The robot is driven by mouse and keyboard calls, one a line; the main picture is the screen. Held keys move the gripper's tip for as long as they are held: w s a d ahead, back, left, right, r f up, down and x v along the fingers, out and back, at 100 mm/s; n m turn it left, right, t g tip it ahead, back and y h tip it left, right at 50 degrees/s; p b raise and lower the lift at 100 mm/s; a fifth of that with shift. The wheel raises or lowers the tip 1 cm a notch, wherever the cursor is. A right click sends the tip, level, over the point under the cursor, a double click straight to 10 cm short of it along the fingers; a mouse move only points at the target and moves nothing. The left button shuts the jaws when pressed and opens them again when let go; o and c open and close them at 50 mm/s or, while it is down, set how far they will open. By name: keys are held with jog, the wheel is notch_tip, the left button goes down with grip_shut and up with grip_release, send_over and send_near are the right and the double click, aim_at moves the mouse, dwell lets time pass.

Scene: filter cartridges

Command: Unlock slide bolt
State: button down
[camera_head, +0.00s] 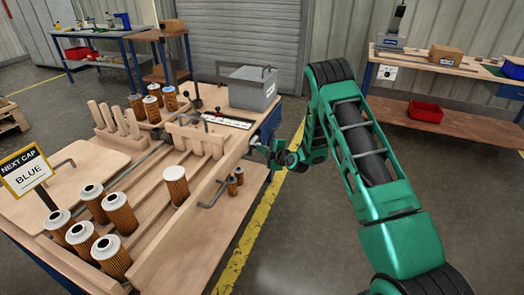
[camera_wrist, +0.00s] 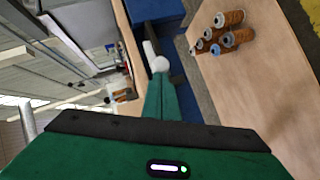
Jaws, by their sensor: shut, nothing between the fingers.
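My gripper (camera_head: 264,147) is at the right edge of the workbench, near the grey box, and its pale tip is close to or against the bench side. It is shut, with nothing seen between its fingers. In the wrist view the green hand narrows to a pale tip (camera_wrist: 158,62) beside a blue panel and a dark edge. I cannot make out the slide bolt clearly; the contact spot is small and partly covered by my gripper.
The wooden bench (camera_head: 165,262) carries several filter cartridges (camera_head: 120,213), wooden pegs (camera_head: 115,125), a grey box (camera_head: 247,88) and a bent metal handle (camera_head: 213,193). A sign (camera_head: 27,170) reads "NEXT CAP BLUE". Several cartridges (camera_wrist: 232,38) show in the wrist view.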

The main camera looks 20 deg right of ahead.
jog(key=w+d, duration=0.1)
jog(key=w, duration=0.1)
jog(key=w+d, duration=0.1)
jog(key=d, duration=0.1)
jog(key=shift+w+r, duration=0.15)
jog(key=shift+w, duration=0.25)
jog(key=a+v, duration=0.3)
jog(key=v, duration=0.9)
jog(key=shift+s+r, duration=0.4)
jog(key=shift+s, duration=0.35)
jog(key=shift+d, duration=0.2)
